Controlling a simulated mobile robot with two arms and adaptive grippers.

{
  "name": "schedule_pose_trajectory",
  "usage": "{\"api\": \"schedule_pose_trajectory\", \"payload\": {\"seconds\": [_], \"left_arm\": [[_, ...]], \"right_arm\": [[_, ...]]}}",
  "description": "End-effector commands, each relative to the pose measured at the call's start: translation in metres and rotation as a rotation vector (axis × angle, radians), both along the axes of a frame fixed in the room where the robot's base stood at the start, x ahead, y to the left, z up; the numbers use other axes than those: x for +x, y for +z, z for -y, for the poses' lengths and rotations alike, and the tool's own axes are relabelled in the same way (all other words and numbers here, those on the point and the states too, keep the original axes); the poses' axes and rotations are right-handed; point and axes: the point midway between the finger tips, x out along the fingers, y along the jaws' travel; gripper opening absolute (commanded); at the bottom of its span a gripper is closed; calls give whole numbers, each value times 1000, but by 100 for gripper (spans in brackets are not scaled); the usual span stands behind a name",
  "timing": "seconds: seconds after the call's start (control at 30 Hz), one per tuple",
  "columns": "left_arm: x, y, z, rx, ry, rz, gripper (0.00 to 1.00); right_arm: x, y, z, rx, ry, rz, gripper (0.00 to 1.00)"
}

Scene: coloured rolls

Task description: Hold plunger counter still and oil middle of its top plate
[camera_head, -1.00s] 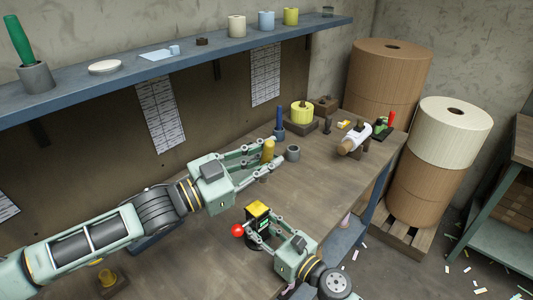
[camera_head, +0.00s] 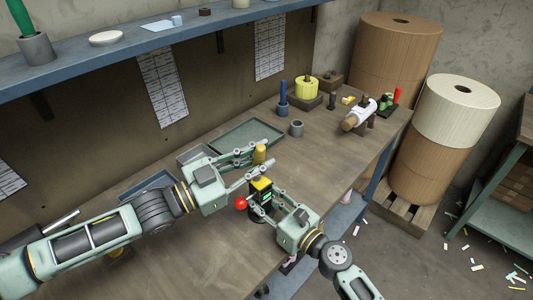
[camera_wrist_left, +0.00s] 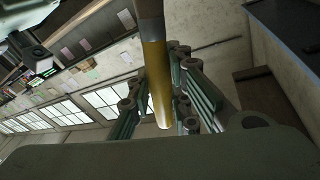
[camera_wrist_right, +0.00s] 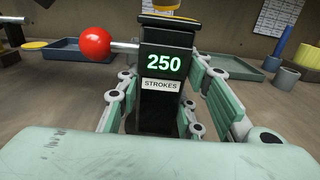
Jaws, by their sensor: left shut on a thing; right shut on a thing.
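The plunger counter (camera_wrist_right: 160,100) is a black upright block whose display reads 250 above a STROKES label. A red ball lever (camera_wrist_right: 95,43) sticks out on its left. Its yellow top (camera_head: 261,184) shows in the head view. My right gripper (camera_head: 263,206) is shut around the counter's body, which stands on the bench. The bottle appears just behind or above the counter's top; I cannot tell the gap. Its tip is not clear.
A green tray (camera_head: 273,129), a grey pot (camera_head: 297,129) and a blue tool in a holder (camera_head: 282,108) stand behind the grippers. The bench (camera_head: 335,150) right of the counter is clear.

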Motion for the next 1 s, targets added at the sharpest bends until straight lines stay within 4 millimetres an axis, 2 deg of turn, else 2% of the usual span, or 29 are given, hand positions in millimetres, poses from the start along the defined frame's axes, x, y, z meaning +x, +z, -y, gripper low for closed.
{"api": "schedule_pose_trajectory", "payload": {"seconds": [0.03,0.07,0.53,0.67,1.0], "left_arm": [[-3,-1,-4,0,1,0,0],[-5,-1,-6,1,0,0,0],[23,-4,28,-2,-1,1,0],[22,21,25,-1,-2,7,0],[21,49,26,-1,-2,4,0]], "right_arm": [[-3,-9,0,-11,3,-12,1],[-3,-9,0,-11,3,-12,1],[-3,-9,0,-11,3,-12,1],[-3,-9,0,-11,3,-12,1],[-3,-9,0,-11,3,-12,1]]}}
